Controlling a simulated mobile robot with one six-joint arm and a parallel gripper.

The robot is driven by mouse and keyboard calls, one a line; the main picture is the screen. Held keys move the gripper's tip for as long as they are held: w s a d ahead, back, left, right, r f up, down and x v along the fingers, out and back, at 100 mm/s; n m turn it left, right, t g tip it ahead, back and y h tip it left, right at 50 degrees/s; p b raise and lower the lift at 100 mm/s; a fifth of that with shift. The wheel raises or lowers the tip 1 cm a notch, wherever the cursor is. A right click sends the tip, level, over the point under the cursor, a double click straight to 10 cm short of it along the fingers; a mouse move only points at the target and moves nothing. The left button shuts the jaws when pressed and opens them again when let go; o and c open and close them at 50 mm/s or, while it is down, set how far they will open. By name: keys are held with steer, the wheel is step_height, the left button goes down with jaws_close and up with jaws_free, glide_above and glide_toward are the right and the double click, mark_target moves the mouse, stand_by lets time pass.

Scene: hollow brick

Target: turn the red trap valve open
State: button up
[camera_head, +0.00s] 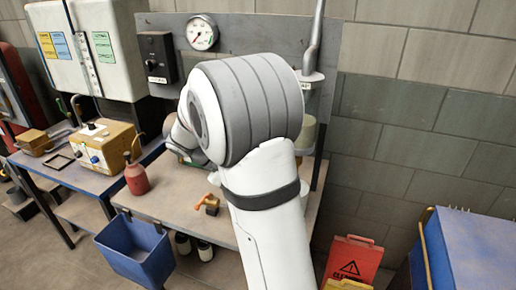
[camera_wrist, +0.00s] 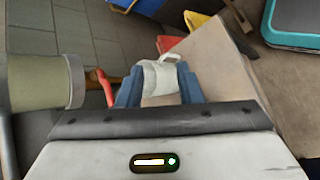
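In the wrist view a red lever (camera_wrist: 105,88) on a small brownish fitting (camera_wrist: 92,78) sits beside a beige cylinder (camera_wrist: 40,82), left of my gripper (camera_wrist: 159,72). My gripper's blue fingers are apart, with the lever outside them. A pale object with a loop handle (camera_wrist: 161,76) shows in the gap; I cannot tell its distance, and no grip on it is evident. In the head view my arm hides the fingers. A small orange-red lever valve (camera_head: 208,200) shows near the bench's front edge; I cannot tell whether it is the same valve.
The bench (camera_head: 183,196) holds a red bottle (camera_head: 137,179). A blue bin (camera_head: 135,250) hangs at its front. A gauge (camera_head: 202,33) and dark switch box (camera_head: 157,57) are on the back panel. A red warning sign (camera_head: 352,260) stands at lower right.

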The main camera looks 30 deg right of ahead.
steer(key=w+d+g+h+p, duration=0.2)
steer(key=w+d+h, duration=0.3)
steer(key=w, duration=0.4)
steer(key=x, duration=0.2)
steer(key=p+x, duration=0.1)
steer(key=x, duration=0.4)
steer(key=shift+s+d+r+p, duration=0.2)
steer(key=shift+s+p, duration=0.1)
steer(key=shift+s, duration=0.1)
jaws_close()
